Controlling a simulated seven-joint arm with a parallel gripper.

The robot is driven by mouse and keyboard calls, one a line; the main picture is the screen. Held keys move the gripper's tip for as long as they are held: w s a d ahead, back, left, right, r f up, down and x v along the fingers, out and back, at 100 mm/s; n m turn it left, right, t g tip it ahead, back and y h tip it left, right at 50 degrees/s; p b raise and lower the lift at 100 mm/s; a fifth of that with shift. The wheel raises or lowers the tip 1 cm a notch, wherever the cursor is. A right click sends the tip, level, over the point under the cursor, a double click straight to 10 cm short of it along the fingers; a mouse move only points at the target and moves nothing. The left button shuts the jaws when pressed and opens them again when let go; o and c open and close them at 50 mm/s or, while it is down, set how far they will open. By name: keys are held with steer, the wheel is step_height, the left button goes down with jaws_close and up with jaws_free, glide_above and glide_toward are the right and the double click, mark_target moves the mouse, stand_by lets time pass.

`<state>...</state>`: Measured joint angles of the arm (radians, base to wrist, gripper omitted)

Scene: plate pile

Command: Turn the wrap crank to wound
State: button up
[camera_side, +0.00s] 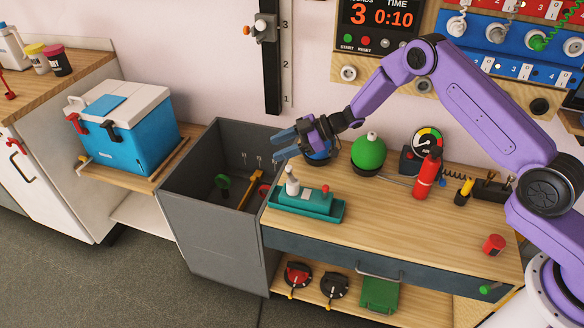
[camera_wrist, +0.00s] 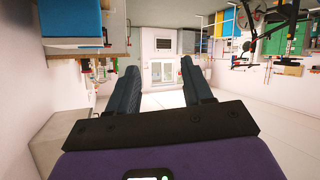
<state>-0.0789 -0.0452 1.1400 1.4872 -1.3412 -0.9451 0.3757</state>
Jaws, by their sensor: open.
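My gripper (camera_side: 280,145) is open and empty. It is held in the air above the right rim of the grey open bin, pointing left. In the wrist view, the two dark fingers of my gripper (camera_wrist: 159,66) stand apart with only the far room between them. I cannot tell for sure which thing is the wrap crank. A red round part (camera_side: 298,273) and a black round part (camera_side: 333,285), each with a small orange handle, sit on the low shelf under the bench. My gripper is well above and apart from both.
The grey bin (camera_side: 205,240) holds a green round part and a yellow bar. On the bench are a teal tray (camera_side: 333,212), a green ball (camera_side: 369,152), a red extinguisher (camera_side: 427,177) and a red cup (camera_side: 493,244). A blue cooler (camera_side: 145,140) stands left. The bench's front right is mostly clear.

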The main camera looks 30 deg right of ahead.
steer(key=s+a+m+t, duration=0.1)
steer(key=a+m+t, duration=0.2)
steer(key=a+m, duration=0.2)
steer(key=m+t+h, duration=0.5)
steer(key=m+h, duration=0.7)
steer(key=h, duration=0.1)
glide_toward(289, 167)
steer(key=x, duration=0.8)
jaws_close()
